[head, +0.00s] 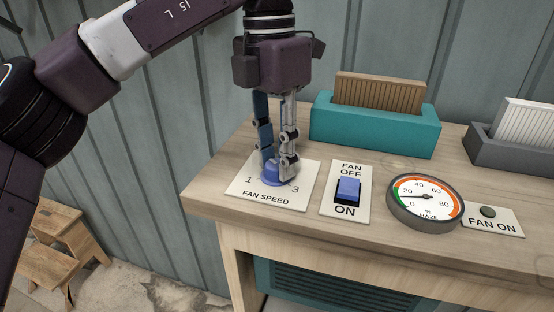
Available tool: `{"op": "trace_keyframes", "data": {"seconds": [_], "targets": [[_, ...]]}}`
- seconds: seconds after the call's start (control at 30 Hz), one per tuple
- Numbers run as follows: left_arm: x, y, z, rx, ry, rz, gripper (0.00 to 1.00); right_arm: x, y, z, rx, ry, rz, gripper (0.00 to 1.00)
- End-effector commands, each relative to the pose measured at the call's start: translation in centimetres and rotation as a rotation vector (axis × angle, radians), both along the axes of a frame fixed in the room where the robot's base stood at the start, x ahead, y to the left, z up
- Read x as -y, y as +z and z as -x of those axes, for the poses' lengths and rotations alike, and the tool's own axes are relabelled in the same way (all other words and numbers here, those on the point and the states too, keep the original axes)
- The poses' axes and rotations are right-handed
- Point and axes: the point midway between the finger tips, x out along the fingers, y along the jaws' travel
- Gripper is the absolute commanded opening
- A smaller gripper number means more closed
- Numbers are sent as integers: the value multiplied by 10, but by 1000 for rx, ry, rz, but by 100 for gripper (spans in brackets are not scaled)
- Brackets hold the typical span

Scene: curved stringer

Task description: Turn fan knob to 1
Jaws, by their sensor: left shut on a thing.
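The fan knob (270,178) is blue and sits on a white plate (266,200) marked FAN SPEED, on the wooden table. The marks 1 at its left and 3 at its right show. Any mark between them and the knob's pointer are hidden or too small to tell. My left gripper (277,173) points down from above, with its fingers shut on the knob. My right gripper is not in view.
Right of the knob are a FAN OFF/ON plate with a blue rocker switch (348,190), a round haze gauge (425,201) and a FAN ON plate (493,220). Behind stand a teal filter holder (375,130) and a grey one (510,152). A wooden stool (55,245) is at lower left.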

Motion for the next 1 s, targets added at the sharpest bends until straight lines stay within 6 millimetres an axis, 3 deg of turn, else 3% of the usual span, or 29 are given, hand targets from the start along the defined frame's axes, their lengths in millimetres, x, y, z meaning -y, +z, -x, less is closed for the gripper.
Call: {"op": "trace_keyframes", "data": {"seconds": [1.0], "targets": [[-2, -2, 1, 1, 939, 1, 2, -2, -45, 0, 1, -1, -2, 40]]}}
